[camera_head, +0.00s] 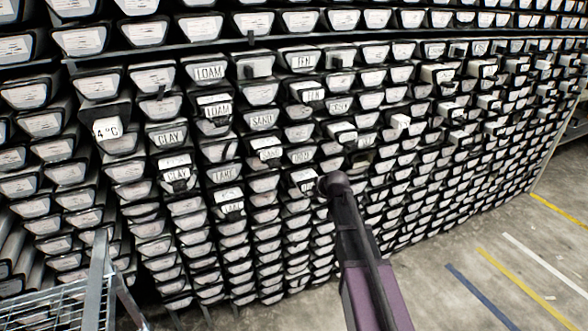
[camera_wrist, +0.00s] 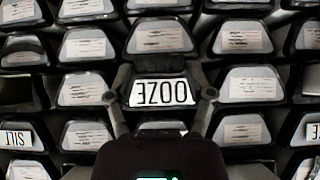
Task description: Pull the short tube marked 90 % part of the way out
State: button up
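My gripper (camera_wrist: 160,85) shows in the wrist view with its two fingers spread apart, one on each side of a tube end with a white label reading OOZE (camera_wrist: 163,91), upside down in this view. I cannot tell whether the fingers touch that tube. In the head view my gripper (camera_head: 328,184) is at the front of the rack, low in the middle, and hides some tube ends behind it. I cannot make out a label reading 90 % in either view; many labels are too small to read.
The rack (camera_head: 330,38) is packed with dark tubes with pale labels, some protruding. A 4 °C tube (camera_head: 107,130) is at left. A SILT label (camera_wrist: 16,138) shows in the wrist view. A metal frame (camera_head: 98,280) stands lower left. Striped floor (camera_head: 500,260) is clear at right.

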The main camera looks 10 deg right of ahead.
grip_shut()
jog(key=shift+s, duration=0.1)
jog(key=s+d, duration=0.2)
jog(key=s, duration=0.5)
jog(key=s+d, duration=0.2)
jog(key=s, duration=0.5)
jog(key=shift+s+d, duration=0.35)
dwell(1.2)
jog(key=o, duration=0.7)
grip_release()
jog(key=shift+o, duration=0.2)
